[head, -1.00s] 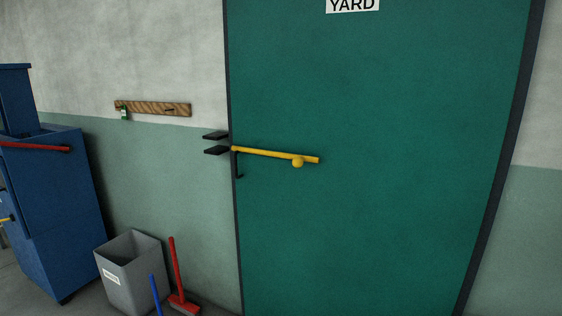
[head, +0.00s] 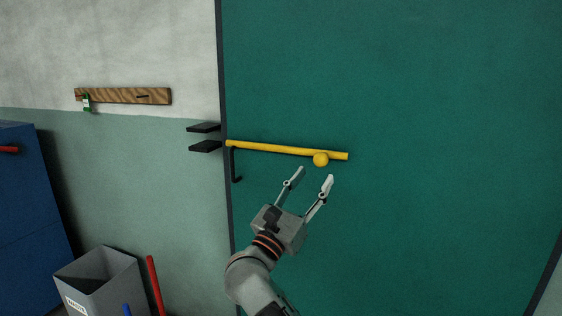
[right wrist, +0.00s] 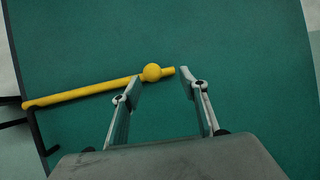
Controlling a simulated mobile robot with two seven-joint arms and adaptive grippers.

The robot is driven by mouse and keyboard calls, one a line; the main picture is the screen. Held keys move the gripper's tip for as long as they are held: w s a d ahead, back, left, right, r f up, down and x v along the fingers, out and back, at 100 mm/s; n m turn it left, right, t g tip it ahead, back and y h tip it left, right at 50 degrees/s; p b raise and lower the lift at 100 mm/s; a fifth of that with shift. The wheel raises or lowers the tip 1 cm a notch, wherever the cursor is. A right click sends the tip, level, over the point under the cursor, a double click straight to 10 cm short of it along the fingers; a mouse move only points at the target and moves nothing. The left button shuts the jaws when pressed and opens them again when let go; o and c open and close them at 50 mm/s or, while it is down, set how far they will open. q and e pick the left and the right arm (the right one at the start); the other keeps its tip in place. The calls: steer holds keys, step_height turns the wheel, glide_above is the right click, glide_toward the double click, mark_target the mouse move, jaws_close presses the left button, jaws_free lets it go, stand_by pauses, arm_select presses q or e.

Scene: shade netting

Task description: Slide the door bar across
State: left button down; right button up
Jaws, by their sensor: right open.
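The yellow door bar (head: 275,149) lies nearly level on the green door (head: 400,80). A round yellow knob (head: 321,159) sits near its right end. Its left end is near the door's left edge, close to two black brackets (head: 204,138) on the wall. A black hook (head: 235,168) hangs just below that end. My right gripper (head: 311,175) is open and empty, just below the knob, with its fingers pointing up. In the right wrist view the knob (right wrist: 152,72) shows beyond the fingertips, nearer the left finger, apparently not touched. My left gripper is not in view.
A wooden rack (head: 123,96) with a green tag hangs on the wall at left. A blue cabinet (head: 30,210), a grey bin (head: 100,280) and a red handle (head: 155,285) stand at lower left. The door face around the bar is clear.

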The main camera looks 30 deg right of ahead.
mark_target(317, 165)
steer(key=shift+w+a+m+g+y, duration=0.2)
steer(key=shift+w+m+g+y, duration=0.15)
steer(key=shift+w+m, duration=0.7)
steer(key=shift+w+d+r, duration=0.15)
steer(key=shift+w+d, duration=0.1)
steer(key=shift+g, duration=0.25)
steer(key=x, duration=0.5)
steer(key=shift+d+r, duration=0.25)
steer(key=shift+d, duration=0.15)
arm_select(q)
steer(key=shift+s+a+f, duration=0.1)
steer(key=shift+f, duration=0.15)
arm_select(e)
steer(key=shift+w+d+r, duration=0.15)
steer(key=shift+w+d, duration=0.15)
steer(key=shift+d, duration=0.25)
